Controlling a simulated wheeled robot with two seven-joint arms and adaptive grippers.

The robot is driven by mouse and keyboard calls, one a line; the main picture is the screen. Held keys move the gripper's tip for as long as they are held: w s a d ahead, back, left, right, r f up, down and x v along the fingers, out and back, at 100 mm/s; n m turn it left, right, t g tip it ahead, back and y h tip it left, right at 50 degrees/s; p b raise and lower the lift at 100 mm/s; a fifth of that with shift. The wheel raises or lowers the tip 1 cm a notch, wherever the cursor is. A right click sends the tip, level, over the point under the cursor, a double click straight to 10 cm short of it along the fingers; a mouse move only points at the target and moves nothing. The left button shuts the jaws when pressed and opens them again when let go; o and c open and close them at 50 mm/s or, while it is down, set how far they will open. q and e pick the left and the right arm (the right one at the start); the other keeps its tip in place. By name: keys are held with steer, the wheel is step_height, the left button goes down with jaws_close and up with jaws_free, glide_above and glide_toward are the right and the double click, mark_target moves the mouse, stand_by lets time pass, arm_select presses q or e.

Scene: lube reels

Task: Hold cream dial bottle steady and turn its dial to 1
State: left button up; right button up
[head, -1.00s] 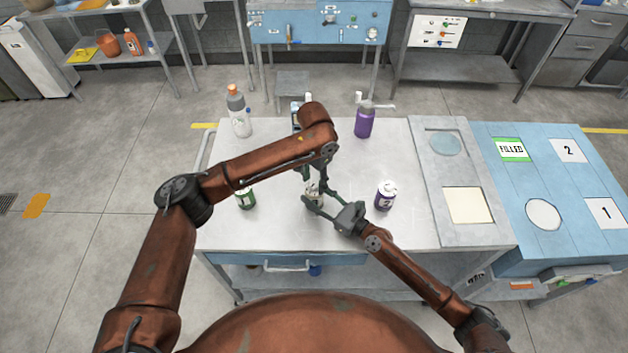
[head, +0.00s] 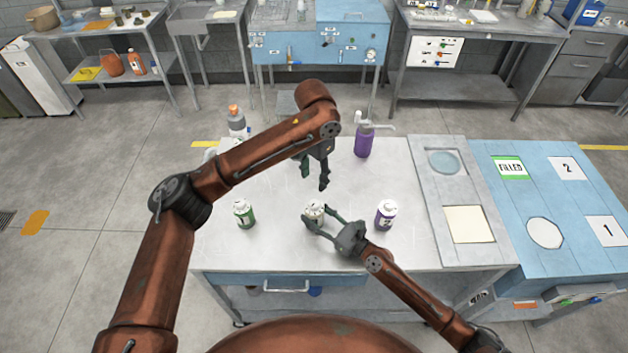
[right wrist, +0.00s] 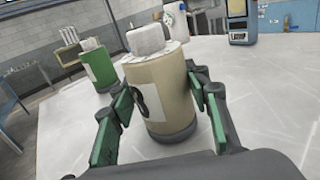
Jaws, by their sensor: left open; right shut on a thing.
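The cream dial bottle (head: 315,211) stands upright on the table, between a green bottle and a purple-labelled one. In the right wrist view the cream bottle (right wrist: 158,95) shows a pale blocky dial (right wrist: 146,40) on top and a label with a dark figure, partly hidden by a finger. The dial's setting cannot be read. My right gripper (head: 320,226) is shut on the bottle's body, with its green fingers on both sides in the right wrist view (right wrist: 165,108). My left gripper (head: 315,180) is open and empty, above and behind the bottle, apart from the dial.
A purple pump bottle (head: 363,140) and an orange-capped bottle (head: 236,121) stand at the back. A grey panel (head: 428,190) lies along the table's right side. The table's front is clear.

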steer(key=o, duration=1.5)
steer(key=shift+c, duration=0.2)
